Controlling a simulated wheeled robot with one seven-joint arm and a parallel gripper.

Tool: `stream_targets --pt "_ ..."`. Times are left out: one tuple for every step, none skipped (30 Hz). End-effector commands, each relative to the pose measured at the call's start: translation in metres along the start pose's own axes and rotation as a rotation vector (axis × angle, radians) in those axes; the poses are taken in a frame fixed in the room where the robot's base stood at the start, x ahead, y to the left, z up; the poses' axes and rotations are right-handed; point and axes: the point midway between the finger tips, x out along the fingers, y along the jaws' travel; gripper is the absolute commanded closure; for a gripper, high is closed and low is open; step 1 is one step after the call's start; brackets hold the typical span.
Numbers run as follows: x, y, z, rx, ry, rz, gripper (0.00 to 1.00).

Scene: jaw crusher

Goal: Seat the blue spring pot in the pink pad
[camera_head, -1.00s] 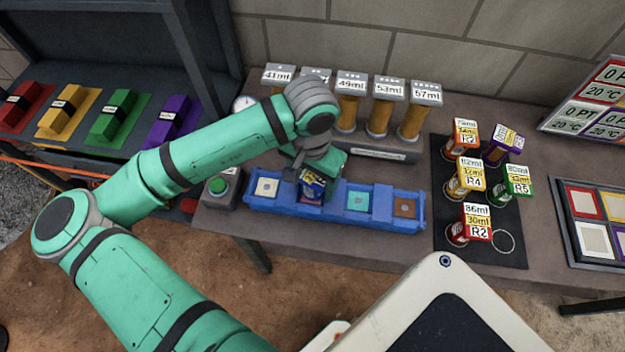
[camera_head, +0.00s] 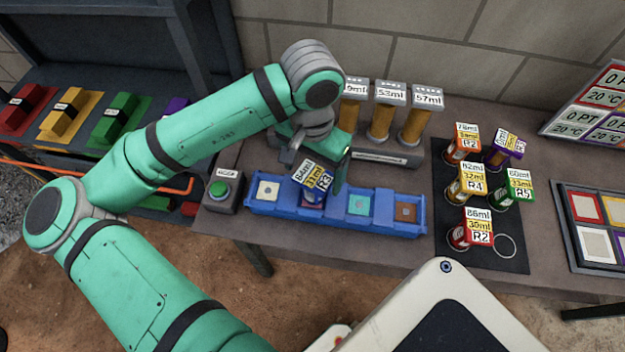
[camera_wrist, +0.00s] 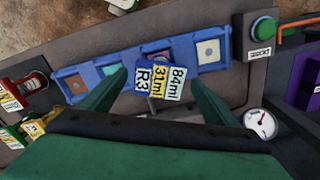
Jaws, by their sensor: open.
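The blue spring pot (camera_head: 313,178), with a tag reading 84ml, 31ml and R3, stands in the blue tray (camera_head: 284,206), in the second compartment from the left in the head view. A little of the pink pad (camera_wrist: 157,57) shows at its foot in the wrist view, where the pot's tag (camera_wrist: 161,80) hides most of the base. I cannot tell exactly how deep it sits. My gripper (camera_wrist: 160,78) is open, with one finger on each side of the tag and visible gaps between. In the head view, my gripper (camera_head: 318,165) is just behind and above the pot.
The tray's other compartments hold cream, teal and brown pads. A green button box (camera_head: 221,191) stands left of the tray. A rack of tagged cylinders (camera_head: 383,122) stands behind. Several other tagged pots stand on a black mat (camera_head: 450,150) at right.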

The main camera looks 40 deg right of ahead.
Motion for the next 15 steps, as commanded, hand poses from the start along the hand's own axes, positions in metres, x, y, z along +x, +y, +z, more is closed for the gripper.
stream_targets --pt "-0.010 0.000 0.000 0.001 0.002 -0.002 0.18" --pt "-0.016 0.000 -0.001 0.000 0.002 -0.002 0.18" --pt "-0.023 0.000 -0.001 0.000 0.002 -0.001 0.18" --pt "-0.027 0.000 0.000 0.000 0.001 -0.001 0.18" --pt "-0.032 0.000 0.000 0.000 0.001 -0.002 0.18" --pt "-0.037 0.000 0.000 0.000 0.000 -0.001 0.18" --pt "-0.041 0.000 -0.001 -0.001 0.001 -0.001 0.18" --pt "-0.044 0.000 -0.001 -0.001 0.001 -0.001 0.18" --pt "-0.047 0.000 0.000 -0.001 0.000 -0.001 0.18" --pt "-0.049 0.000 0.000 0.000 0.000 0.000 0.18" --pt "-0.051 0.000 0.000 0.000 -0.001 0.000 0.18" --pt "-0.053 0.000 0.000 0.000 -0.001 0.000 0.18" --pt "-0.054 0.000 0.000 0.000 0.000 0.000 0.18" --pt "-0.054 0.000 0.000 -0.001 0.000 0.000 0.18" --pt "-0.055 0.000 0.000 -0.001 0.000 0.000 0.18"
